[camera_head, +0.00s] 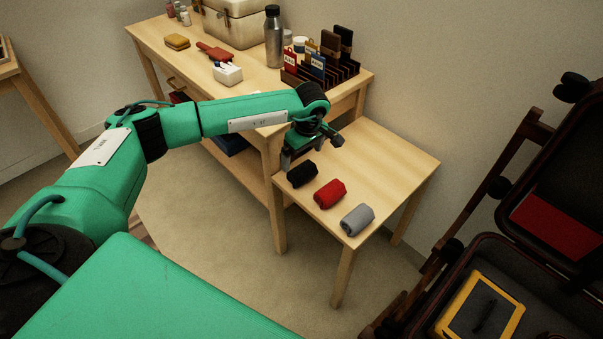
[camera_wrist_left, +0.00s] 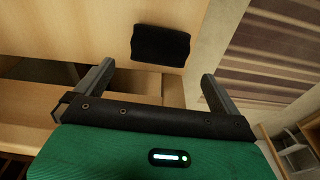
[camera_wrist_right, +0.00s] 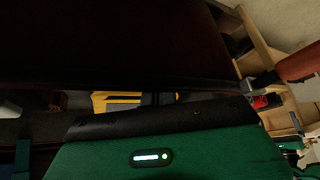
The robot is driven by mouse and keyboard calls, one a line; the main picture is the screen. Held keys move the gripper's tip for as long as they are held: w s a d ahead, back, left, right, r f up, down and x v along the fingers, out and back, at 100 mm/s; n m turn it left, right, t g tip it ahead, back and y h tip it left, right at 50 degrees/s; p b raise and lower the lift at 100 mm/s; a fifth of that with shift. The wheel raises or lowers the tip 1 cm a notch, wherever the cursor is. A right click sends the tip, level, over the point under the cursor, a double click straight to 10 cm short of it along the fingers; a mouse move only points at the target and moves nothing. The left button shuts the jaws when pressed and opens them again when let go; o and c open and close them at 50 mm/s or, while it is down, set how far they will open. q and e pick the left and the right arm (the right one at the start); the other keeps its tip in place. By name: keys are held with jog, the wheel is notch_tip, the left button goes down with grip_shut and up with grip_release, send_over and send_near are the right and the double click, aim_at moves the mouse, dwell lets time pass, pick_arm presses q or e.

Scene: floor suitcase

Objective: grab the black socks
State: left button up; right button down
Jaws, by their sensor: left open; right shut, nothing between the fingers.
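The black socks (camera_head: 302,174) are a rolled dark bundle at the left end of a row on the low wooden table. They also show in the left wrist view (camera_wrist_left: 160,46), beyond the fingertips and between their lines. My left gripper (camera_head: 287,160) is open and empty, just above and behind the socks, apart from them. Its two fingers show in the left wrist view (camera_wrist_left: 158,82). My right gripper is outside the head view. In the right wrist view its body shows at the bottom, and its fingertips are hard to make out in the dark.
A red roll (camera_head: 330,194) and a grey roll (camera_head: 357,220) lie beside the black socks. A taller wooden desk (camera_head: 190,62) adjoins the low table (camera_head: 388,160). An open suitcase (camera_head: 480,245) with a yellow-edged case (camera_head: 482,308) stands at the right.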

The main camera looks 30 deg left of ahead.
aim_at(301, 166)
pick_arm(q)
jog(key=f, duration=0.5)
jog(key=shift+w+a+f, duration=0.15)
jog(key=shift+w+a, duration=0.05)
jog(key=shift+a, duration=0.05)
jog(key=c, duration=1)
